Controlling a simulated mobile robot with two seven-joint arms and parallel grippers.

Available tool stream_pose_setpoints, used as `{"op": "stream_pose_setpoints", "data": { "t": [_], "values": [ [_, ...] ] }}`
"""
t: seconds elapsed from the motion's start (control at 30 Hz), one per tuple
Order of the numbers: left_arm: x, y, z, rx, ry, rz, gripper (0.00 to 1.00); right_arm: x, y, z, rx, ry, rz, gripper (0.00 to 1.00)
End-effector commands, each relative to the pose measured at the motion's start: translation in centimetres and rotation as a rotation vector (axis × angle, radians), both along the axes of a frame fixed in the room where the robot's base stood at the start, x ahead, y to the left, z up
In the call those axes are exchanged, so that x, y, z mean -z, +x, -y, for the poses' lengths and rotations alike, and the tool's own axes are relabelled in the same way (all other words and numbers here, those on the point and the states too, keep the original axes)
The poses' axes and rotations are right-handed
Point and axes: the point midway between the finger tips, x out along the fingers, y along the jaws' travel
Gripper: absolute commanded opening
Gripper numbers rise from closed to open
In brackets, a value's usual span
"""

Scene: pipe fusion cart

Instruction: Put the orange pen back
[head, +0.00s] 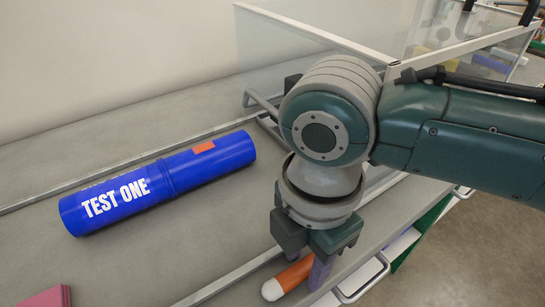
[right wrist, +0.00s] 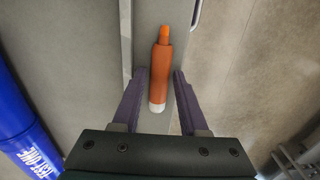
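The orange pen (head: 293,274), with a white end, lies on the grey bench near its front edge, beside a metal rail. It also shows in the right wrist view (right wrist: 160,75), lying lengthwise between the two purple fingers. My right gripper (head: 308,268) is open and points down over the pen. In the right wrist view a gap shows between each finger (right wrist: 159,82) and the pen. The gripper partly hides the pen in the head view. My left gripper is not in view.
A blue tube marked "TEST ONE" (head: 160,182) lies on the bench to the left. A pink block (head: 46,298) is at the bottom left. A clear panel with a white frame (head: 310,32) stands behind my right arm. A metal handle (head: 365,283) sticks out at the front edge.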

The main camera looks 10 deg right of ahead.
Motion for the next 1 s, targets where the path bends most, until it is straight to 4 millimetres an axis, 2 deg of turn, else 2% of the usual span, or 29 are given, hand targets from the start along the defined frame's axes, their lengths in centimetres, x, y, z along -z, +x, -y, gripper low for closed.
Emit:
{"op": "stream_pose_setpoints", "data": {
  "t": [0.23, 0.33, 0.8, 1.0],
  "values": [
    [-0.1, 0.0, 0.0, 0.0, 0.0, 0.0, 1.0, -0.2, 0.0, 0.0, 0.0, 0.0, 0.0, 0.43],
    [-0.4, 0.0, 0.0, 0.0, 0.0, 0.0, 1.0, -0.9, 0.0, 0.0, -0.001, 0.002, 0.002, 0.43],
    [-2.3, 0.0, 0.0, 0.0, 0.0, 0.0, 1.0, -10.5, 0.1, 0.0, -0.001, 0.001, 0.004, 0.43],
    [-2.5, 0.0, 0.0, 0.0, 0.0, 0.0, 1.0, -12.2, 0.0, 0.0, 0.0, 0.001, 0.001, 0.43]
  ]
}}
